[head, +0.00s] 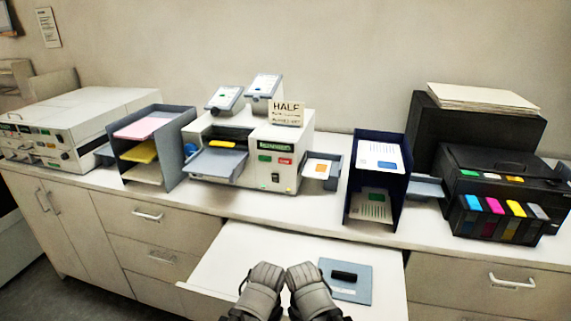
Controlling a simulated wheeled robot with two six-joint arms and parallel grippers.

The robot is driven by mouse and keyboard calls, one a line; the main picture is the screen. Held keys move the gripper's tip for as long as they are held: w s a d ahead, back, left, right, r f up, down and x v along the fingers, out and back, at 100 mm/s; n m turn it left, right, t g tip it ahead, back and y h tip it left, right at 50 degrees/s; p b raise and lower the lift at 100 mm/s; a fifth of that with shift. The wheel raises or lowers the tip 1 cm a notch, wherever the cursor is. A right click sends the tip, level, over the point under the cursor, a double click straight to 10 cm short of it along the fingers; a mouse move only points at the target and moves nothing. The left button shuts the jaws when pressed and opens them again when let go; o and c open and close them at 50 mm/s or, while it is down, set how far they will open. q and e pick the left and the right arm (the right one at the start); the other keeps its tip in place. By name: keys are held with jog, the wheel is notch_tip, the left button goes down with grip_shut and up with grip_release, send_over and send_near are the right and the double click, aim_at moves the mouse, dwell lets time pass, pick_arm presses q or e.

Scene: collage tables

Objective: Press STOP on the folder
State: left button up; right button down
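The folder (297,145) is the cream machine at the middle of the counter, with a card reading HALF on top. Its front panel has a small display, a green button (265,158) and a red button (285,161) to the right of it. Any lettering on the buttons is too small to read. My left gripper (265,268) and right gripper (305,268) are side by side at the bottom centre, over the pulled-out shelf, apart from the folder. Whether their fingers are open or shut does not show clearly.
A pulled-out white shelf (240,250) holds a blue-grey board (345,292) with a black object. A grey paper rack (170,125) stands left of the folder, a navy rack (362,221) right of it. A black printer (480,165) with colour cartridges is at far right.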

pick_arm(q)
grip_shut()
dwell(1.1)
